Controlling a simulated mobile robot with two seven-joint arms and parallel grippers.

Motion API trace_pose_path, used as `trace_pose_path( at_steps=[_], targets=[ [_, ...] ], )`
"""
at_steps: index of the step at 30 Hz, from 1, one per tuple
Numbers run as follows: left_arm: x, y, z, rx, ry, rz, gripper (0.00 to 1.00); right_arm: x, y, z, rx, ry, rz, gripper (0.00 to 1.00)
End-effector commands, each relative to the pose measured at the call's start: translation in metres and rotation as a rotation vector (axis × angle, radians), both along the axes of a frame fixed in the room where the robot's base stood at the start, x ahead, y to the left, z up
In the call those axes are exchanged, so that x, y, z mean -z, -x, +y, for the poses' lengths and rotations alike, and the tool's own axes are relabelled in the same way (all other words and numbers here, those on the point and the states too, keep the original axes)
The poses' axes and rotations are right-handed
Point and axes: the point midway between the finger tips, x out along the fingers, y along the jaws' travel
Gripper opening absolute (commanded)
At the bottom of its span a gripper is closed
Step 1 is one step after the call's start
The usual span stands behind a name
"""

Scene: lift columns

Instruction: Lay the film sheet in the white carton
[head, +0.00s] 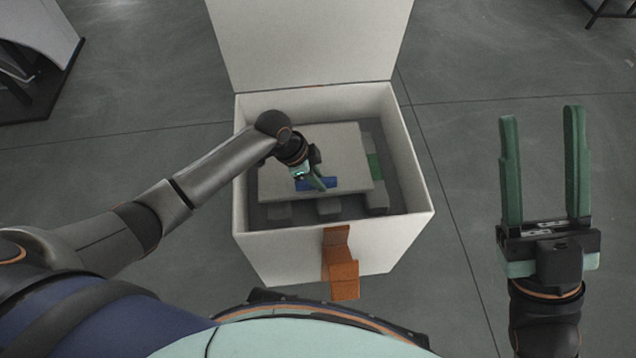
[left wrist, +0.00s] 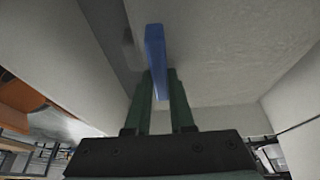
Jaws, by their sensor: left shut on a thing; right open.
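The white carton (head: 250,240) stands open on the floor in the middle of the head view, its lid (head: 310,45) raised at the back. A pale grey flat sheet (head: 345,150), which looks like the film sheet, lies within the carton's walls, above grey blocks. It has a blue grip bar (head: 325,184) near its front edge. My left gripper (head: 319,182) reaches inside and is shut on this bar; the left wrist view shows the bar (left wrist: 155,48) between the fingers (left wrist: 159,85). I cannot tell whether the sheet rests on the blocks. My right gripper (head: 544,150) is open and empty, right of the carton.
Several grey blocks (head: 329,208) show below the sheet's front and right edges. A green piece (head: 375,165) is at the carton's right inside. An orange strap (head: 341,270) hangs on the front wall.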

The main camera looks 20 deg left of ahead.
Motion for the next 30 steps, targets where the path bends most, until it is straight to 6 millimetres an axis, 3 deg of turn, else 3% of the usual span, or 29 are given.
trace_pose_path(
  at_steps=[1,24,25,30],
  targets=[
    [0.01,0.0,0.0,-0.001,0.0,-0.001,0.0,0.008,0.0,0.0,-0.005,-0.003,0.004,0.53],
    [0.021,0.0,-0.001,0.001,-0.001,-0.002,0.0,0.009,-0.001,0.0,-0.01,-0.01,0.01,0.53],
    [0.021,0.0,-0.001,0.001,-0.001,-0.002,0.23,0.009,-0.001,0.0,-0.01,-0.01,0.01,0.53],
    [0.021,0.0,0.0,0.001,-0.001,-0.001,0.43,0.009,-0.001,0.001,-0.011,-0.011,0.01,0.53]
  ],
)
